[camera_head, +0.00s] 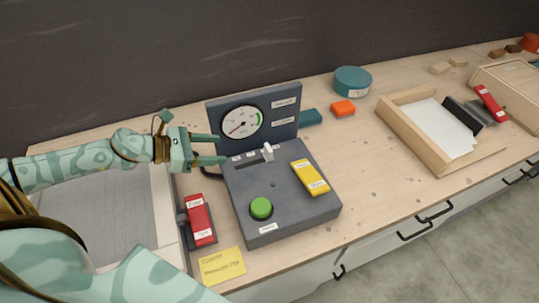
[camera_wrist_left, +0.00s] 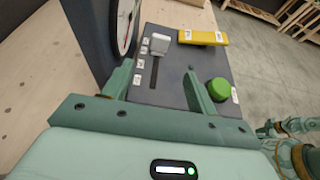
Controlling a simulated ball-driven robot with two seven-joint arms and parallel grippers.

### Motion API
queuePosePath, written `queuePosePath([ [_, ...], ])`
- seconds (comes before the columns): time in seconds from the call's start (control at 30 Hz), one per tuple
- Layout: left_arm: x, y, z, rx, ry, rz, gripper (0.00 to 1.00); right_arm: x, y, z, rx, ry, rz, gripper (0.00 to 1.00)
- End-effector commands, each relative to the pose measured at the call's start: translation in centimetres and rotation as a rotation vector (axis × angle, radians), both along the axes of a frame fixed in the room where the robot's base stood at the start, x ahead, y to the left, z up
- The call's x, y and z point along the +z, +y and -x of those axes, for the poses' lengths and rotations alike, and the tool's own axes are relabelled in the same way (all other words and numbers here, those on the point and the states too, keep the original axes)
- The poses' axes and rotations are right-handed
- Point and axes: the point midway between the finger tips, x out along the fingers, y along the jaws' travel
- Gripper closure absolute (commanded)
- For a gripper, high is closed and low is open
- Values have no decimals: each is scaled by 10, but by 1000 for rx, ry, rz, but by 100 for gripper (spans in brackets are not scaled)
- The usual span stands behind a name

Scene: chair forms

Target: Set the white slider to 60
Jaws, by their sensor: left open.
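The white slider (camera_head: 268,152) is a small upright knob in a dark slot on top of the grey control box (camera_head: 285,210). It stands near the slot's right end, by a row of small labels. The left wrist view shows the slider (camera_wrist_left: 160,43) at the slot's far end. My left gripper (camera_head: 222,149) is open and empty at the box's left edge. Its fingers point along the slot, apart from the slider. In the left wrist view, the slot lies between the fingers (camera_wrist_left: 160,74). Part of my right arm shows small at that view's right edge; its jaws are unclear.
A gauge panel (camera_head: 284,125) rises behind the slot. A yellow rocker (camera_head: 310,177) and green button (camera_head: 261,208) sit on the box. A red switch (camera_head: 200,219) and yellow note (camera_head: 222,265) lie left and in front. A wooden tray (camera_head: 407,135) stands right.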

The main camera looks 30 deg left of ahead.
Motion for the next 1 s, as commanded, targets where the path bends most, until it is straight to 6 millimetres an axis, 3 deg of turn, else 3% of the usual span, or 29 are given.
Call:
queuePosePath([
  [0.27,-10,-16,-20,-2,-5,-1,42,-10,-2,2,1,5,2,100],
  [0.8,-48,-82,-92,0,-3,3,42,-6,-6,1,4,3,8,100],
  [1.0,-59,-97,-109,0,-1,1,42,-6,-6,1,5,3,8,100],
])
